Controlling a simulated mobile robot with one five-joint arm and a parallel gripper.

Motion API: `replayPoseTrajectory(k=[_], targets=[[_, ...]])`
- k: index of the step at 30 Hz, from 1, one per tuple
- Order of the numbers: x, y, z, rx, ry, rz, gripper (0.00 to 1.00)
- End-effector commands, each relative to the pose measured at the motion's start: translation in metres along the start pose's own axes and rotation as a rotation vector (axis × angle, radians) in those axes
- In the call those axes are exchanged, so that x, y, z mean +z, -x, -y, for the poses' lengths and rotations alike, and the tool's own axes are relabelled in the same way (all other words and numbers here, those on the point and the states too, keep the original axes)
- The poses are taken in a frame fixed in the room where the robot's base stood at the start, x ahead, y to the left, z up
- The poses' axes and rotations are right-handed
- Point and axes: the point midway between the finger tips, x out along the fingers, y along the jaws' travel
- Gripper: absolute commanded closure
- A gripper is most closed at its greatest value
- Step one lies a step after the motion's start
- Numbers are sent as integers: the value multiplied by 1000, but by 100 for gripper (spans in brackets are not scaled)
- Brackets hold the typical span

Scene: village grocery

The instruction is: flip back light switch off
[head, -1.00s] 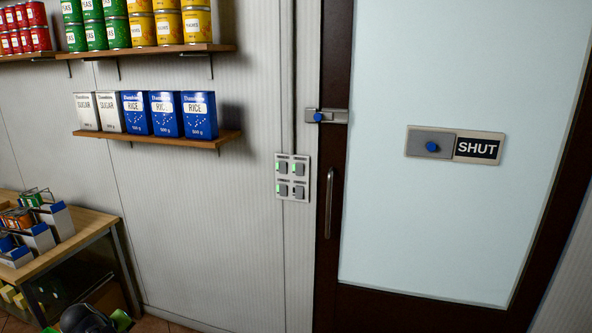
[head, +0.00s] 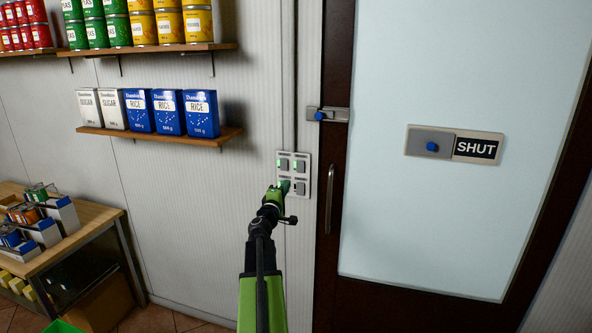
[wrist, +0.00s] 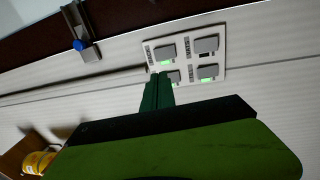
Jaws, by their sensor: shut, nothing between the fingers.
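A pale switch panel (head: 307,175) with switches in two rows is on the wall left of the door. In the wrist view the panel (wrist: 222,58) lies just beyond the gripper tips (wrist: 158,78), which partly overlap one switch. Three green lights show there. I cannot tell whether the tips touch the panel.
The door (head: 440,230) with a bolt (head: 327,115) and a SHUT sign (head: 477,148) is to the right. A shelf (head: 160,135) with rice and sugar packs is at upper left. A table (head: 85,237) with goods stands at lower left. The wall below the panel is clear.

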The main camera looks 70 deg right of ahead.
Motion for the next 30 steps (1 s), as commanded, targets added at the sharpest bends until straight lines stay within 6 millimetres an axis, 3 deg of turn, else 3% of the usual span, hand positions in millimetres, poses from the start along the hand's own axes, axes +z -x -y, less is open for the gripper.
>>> replayPoseTrajectory(k=[5,21,30], targets=[[0,-12,0,0,0,1,100],[0,-121,-1,0,-1,3,100],[2,-141,0,0,-1,3,100]])
